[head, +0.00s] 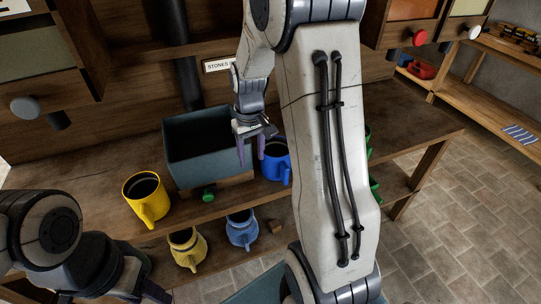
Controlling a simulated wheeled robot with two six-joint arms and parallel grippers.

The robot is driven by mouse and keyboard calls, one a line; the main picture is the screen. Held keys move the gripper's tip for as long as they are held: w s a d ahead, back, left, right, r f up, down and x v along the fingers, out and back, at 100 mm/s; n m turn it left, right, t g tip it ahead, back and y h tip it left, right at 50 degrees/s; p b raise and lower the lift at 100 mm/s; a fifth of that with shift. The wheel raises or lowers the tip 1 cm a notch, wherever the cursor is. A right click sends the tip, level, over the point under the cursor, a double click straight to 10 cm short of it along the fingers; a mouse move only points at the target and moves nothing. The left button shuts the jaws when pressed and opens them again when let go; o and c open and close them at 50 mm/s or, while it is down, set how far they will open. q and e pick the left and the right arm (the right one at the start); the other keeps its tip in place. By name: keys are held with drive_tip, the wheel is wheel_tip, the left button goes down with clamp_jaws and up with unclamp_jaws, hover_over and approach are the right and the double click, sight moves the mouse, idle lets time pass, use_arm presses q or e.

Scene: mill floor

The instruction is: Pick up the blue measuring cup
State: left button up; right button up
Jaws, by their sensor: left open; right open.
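A blue cup (273,168) stands upright on the wooden bench, right of the grey-green bin; my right arm hides part of its right side. A second, lighter blue cup (242,231) stands on the lower shelf. I cannot tell which is the measuring cup. My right gripper (250,152) points down, open and empty, in front of the bin's right side and just left of the upper blue cup; contact is unclear. My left gripper (146,287) is open at the bottom left, partly cut off by the frame's edge, with nothing visible in it.
A yellow cup (144,200) stands on the bench, left of the grey-green bin (207,172). Green items are partly hidden behind my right arm. Tiled floor (450,220) is clear at right.

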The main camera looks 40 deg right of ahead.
drive_tip(key=m, duration=0.2)
hover_over(283, 172)
drive_tip(key=w, duration=0.1)
drive_tip(key=f, duration=0.3)
drive_tip(key=shift+w+d+f, duration=0.1)
drive_tip(key=shift+d+f, duration=0.05)
drive_tip(key=shift+d, duration=0.1)
drive_tip(key=f, duration=0.4)
drive_tip(key=shift+d+f+p, duration=0.3)
drive_tip(key=shift+d, duration=0.05)
drive_tip(key=shift+f+p, duration=0.7)
drive_tip(key=shift+f, duration=2.35)
clamp_jaws()
